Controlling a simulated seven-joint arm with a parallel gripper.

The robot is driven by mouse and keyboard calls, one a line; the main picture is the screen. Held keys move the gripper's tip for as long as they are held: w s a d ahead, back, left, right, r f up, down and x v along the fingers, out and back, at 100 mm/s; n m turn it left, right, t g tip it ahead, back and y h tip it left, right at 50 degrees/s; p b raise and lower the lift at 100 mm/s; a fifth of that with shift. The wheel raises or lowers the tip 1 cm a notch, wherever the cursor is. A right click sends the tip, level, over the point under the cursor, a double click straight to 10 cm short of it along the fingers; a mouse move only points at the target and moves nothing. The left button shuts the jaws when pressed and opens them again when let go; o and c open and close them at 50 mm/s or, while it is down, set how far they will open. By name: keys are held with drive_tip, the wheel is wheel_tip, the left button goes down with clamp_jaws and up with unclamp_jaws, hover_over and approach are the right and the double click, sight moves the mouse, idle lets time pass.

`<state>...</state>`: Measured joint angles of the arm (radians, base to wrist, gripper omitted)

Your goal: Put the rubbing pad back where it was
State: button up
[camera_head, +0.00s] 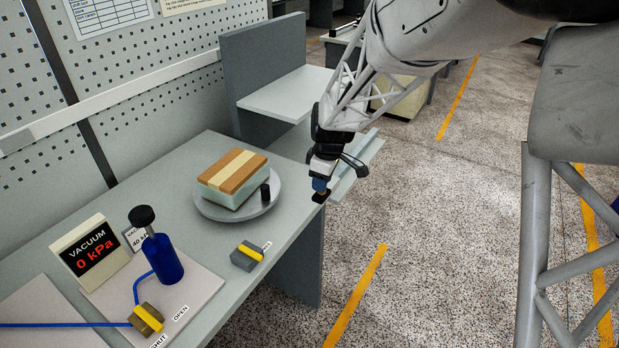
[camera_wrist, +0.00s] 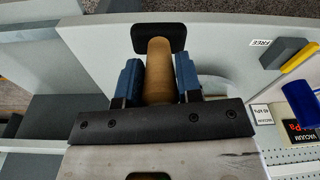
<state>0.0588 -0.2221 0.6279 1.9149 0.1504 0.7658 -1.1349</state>
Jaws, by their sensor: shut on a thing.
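The rubbing pad shows in the wrist view as a dark square (camera_wrist: 159,38) with a tan rounded handle (camera_wrist: 158,72). My gripper (camera_wrist: 158,82) is shut on the handle, one blue finger on each side. In the head view the black pad (camera_head: 320,197) is below my gripper (camera_head: 320,184), at the bench's right edge. I cannot tell whether it touches the bench. A round grey plate (camera_head: 212,207) on the bench carries a block with a wooden striped top (camera_head: 233,171) and a small black cylinder (camera_head: 265,191), left of my gripper.
A grey block with a yellow bar (camera_head: 247,256) sits near the front edge beside a label, read FREE in the wrist view (camera_wrist: 260,43). A gauge reading 0 kPa (camera_head: 90,252), a blue bottle (camera_head: 163,262) and a yellow-barred valve (camera_head: 146,319) stand left. A grey shelf unit (camera_head: 262,60) stands behind.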

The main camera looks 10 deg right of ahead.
drive_tip(key=w+f, duration=0.1)
drive_tip(key=w, duration=1.5)
drive_tip(key=shift+d+f, duration=0.2)
drive_tip(key=shift+f, duration=0.15)
drive_tip(key=shift+f, duration=1.6)
drive_tip(key=shift+f, duration=0.15)
drive_tip(key=o, duration=1)
drive_tip(key=shift+c, duration=0.2)
wheel_tip(320, 180, up, 12)
drive_tip(key=d, duration=0.1)
drive_tip(key=shift+s, duration=0.4)
